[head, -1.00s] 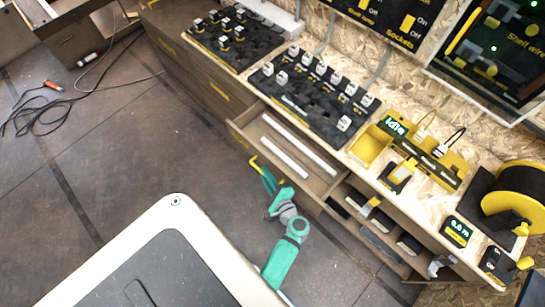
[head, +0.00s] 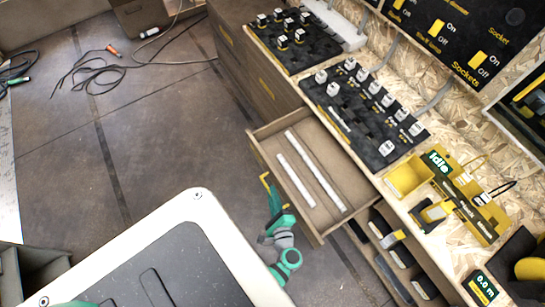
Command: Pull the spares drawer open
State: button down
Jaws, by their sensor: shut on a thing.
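The open drawer (head: 262,131) below the counter stands well out over the floor, with two long white strips (head: 314,170) lying in it. I take it as the spares drawer; no label on its front is readable from here. A yellow handle (head: 265,178) shows at its front. My teal gripper (head: 270,190) is at that handle, outside the drawer front, and is shut on it. The fingertips are small and partly hidden, so the exact grip is unclear.
An open compartment with dark items (head: 385,240) is right of the drawer. Cables (head: 100,70) lie on the floor at upper left. Floor left of the drawer is clear.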

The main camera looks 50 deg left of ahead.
jog(key=c, duration=2.1)
grip_release()
jog(key=v, duration=1.1)
jog(key=shift+a, duration=0.1)
jog(key=s+d+f+n+t+h, duration=0.15)
jog(key=s+d+n+h, duration=0.3)
jog(key=d+h, duration=0.65)
jog(key=d+r+n+t+h, duration=0.1)
jog(key=d+r+n+t, duration=0.1)
jog(key=r, duration=0.6)
jog(key=d+r+n+t+h, duration=0.1)
jog(key=d+r+n+t, duration=0.1)
jog(key=r, duration=0.6)
jog(key=d+r+n+t+h, duration=0.1)
jog(key=d+r+n+t, duration=0.2)
jog(key=r, duration=0.5)
jog(key=shift+r, duration=0.15)
